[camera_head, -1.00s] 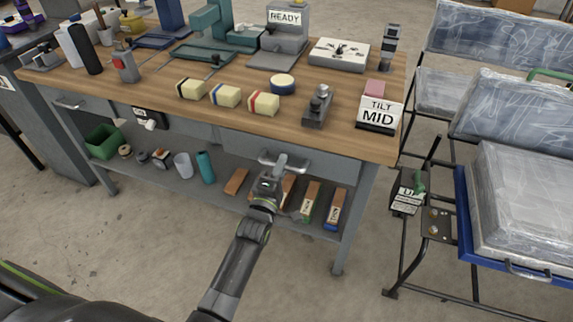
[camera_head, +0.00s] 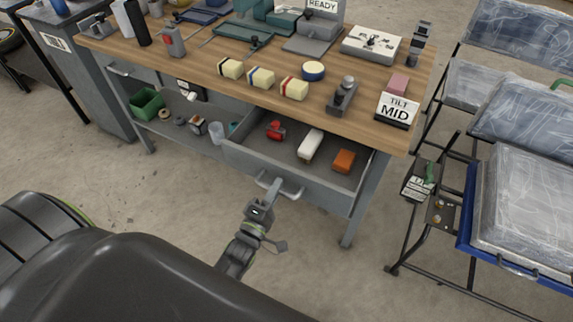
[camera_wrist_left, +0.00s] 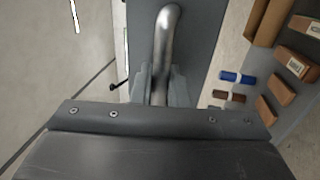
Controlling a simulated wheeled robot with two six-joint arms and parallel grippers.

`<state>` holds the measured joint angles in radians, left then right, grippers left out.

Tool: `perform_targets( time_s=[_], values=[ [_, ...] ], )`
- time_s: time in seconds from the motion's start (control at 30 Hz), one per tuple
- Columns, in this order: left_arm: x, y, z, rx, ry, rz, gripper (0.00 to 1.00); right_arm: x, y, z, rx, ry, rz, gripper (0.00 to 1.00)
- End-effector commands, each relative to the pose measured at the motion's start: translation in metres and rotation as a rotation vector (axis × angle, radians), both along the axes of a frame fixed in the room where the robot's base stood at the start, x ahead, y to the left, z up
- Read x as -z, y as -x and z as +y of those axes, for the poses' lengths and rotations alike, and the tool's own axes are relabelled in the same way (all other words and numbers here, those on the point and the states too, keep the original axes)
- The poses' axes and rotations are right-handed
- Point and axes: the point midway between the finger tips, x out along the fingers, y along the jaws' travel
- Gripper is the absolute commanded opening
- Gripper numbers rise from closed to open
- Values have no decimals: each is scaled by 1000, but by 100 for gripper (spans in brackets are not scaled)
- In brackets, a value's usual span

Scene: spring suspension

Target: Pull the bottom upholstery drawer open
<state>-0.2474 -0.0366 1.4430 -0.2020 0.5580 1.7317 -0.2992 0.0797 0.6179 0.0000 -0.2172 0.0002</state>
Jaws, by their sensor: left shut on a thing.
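The grey drawer (camera_head: 320,196) under the right part of the workbench stands pulled out, its inside in view. In it lie a red item (camera_head: 276,130), a long white item (camera_head: 311,144) and an orange block (camera_head: 344,160). Its metal bar handle (camera_head: 292,193) is on the front. My left gripper (camera_head: 272,190) is shut on the handle at its left part. In the left wrist view the curved handle (camera_wrist_left: 168,30) runs between the fingers (camera_wrist_left: 157,85). My right gripper is not in view.
The wooden bench top (camera_head: 210,80) carries foam blocks, a vise-like tool and a sign reading TILT MID (camera_head: 396,110). A green bin (camera_head: 147,103) is on the lower shelf. A rack with wrapped cushions (camera_head: 520,190) stands at the right. The floor before the drawer is mostly clear.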

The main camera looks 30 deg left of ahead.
Motion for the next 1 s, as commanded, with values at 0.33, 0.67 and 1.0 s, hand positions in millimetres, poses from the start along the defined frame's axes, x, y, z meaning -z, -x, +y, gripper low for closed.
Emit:
perform_targets(
  time_s=[0.33,0.67,1.0],
  values=[
    [0,38,1,0,1,1,0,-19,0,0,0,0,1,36],
    [1,42,1,0,0,0,0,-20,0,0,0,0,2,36],
    [1,42,1,0,0,-1,32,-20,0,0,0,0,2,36]
  ],
)
